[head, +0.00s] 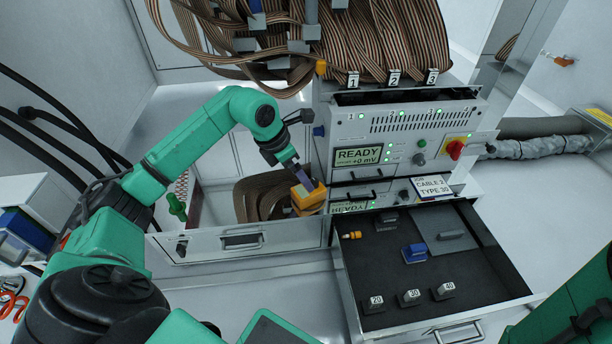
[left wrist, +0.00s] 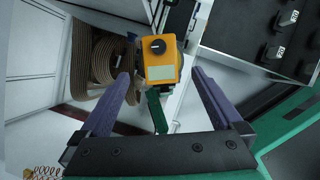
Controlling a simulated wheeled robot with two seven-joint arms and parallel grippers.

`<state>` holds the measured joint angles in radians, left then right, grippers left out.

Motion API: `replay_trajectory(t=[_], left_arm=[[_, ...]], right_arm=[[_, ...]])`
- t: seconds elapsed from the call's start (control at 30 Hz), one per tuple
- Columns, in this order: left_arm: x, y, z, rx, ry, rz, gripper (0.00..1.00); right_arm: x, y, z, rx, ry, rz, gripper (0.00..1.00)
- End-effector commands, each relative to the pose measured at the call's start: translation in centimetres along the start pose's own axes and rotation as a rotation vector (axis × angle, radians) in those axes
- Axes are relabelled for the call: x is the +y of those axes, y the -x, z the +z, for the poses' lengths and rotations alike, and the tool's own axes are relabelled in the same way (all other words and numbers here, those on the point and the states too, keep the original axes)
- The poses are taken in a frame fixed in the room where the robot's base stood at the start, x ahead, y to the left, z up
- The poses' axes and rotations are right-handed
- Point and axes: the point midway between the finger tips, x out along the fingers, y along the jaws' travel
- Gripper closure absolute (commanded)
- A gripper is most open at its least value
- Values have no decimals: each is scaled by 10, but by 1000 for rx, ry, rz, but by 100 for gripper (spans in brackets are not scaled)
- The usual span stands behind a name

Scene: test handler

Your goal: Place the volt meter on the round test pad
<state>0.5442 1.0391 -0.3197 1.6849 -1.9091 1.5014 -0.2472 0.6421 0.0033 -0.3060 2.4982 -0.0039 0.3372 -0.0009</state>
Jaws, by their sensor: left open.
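The volt meter (left wrist: 160,60) is a yellow box with a dark round knob and a pale label. In the left wrist view it lies ahead of and between my left gripper's spread purple fingers (left wrist: 161,80), with gaps on both sides. In the head view the volt meter (head: 307,198) is by the left side of the test machine, beside the open drawer. My left gripper (head: 299,177) is open just above it and partly hides it. I cannot make out a round test pad in either view. My right gripper is out of view.
The test machine (head: 400,122) shows READY. Its open dark drawer (head: 430,285) holds a blue block (head: 414,253), an orange piece (head: 351,235) and several numbered dark blocks. Another drawer (head: 240,240) stands left. Ribbon cables hang above. A green handle (left wrist: 156,110) is near the meter.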

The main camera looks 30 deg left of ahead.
Motion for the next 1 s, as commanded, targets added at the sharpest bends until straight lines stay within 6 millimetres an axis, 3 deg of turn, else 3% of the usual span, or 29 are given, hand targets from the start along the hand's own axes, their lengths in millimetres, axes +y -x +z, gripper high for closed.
replay_trajectory(t=[0.03,0.2,0.53,0.6,0.67,0.77,0.8,0.87,0.9,0.97,1.0], left_arm=[[0,18,2,2,-1,2,0],[0,36,0,2,-1,0,0],[-1,36,0,0,-1,-4,0],[-12,36,7,-26,-9,-33,0],[-38,38,24,-89,-28,-108,0],[-120,61,69,-278,-66,-355,0],[-160,83,88,-371,-79,-493,0],[-218,130,110,-510,-85,-722,0],[-252,168,119,-595,-82,-886,0],[-291,234,123,-702,-65,-1151,0],[-308,282,120,-760,-47,-1341,0]], right_arm=[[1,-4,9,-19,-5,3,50],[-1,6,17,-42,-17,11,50],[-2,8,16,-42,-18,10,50],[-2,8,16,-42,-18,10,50],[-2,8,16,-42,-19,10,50],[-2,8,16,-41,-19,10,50],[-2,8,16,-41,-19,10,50],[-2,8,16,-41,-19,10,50],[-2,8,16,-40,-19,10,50],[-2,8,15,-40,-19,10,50],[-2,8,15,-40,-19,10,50]])
